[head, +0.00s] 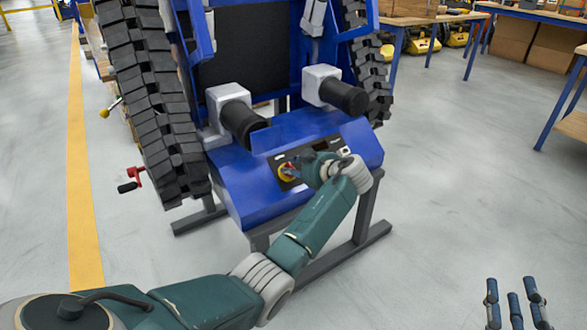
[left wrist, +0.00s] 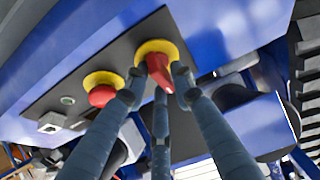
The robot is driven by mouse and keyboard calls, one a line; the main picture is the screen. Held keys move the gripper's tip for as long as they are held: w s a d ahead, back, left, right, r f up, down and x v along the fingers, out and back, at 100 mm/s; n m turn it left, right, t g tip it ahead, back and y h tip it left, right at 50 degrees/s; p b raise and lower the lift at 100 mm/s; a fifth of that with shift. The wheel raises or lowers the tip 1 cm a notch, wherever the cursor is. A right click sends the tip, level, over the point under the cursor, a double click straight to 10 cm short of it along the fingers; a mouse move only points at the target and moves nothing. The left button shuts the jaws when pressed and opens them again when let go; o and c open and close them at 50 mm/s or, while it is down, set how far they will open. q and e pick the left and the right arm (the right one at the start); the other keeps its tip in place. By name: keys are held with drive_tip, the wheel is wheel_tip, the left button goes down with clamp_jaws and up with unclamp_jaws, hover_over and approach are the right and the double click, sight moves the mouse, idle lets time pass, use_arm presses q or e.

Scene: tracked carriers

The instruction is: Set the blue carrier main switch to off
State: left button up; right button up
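The blue carrier (head: 262,205) stands on a grey frame, with a dark control panel on its sloping front. The main switch, a red handle on a yellow round plate (head: 286,172), is partly hidden by my left gripper (head: 297,168). In the left wrist view the red handle (left wrist: 158,70) sits between the fingertips of my left gripper (left wrist: 160,82), which close in on it from both sides. Its on or off marking cannot be read. My right gripper (head: 515,308) is open and empty over the floor at bottom right.
A red mushroom button on a yellow ring (left wrist: 101,91) is beside the switch on the same panel. A small green button (left wrist: 68,100) is further left. Floor to the right is clear.

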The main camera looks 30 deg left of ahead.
use_arm(q)
drive_tip(key=shift+d, duration=0.1)
drive_tip(key=v, duration=1.2)
drive_tip(key=shift+f, duration=0.1)
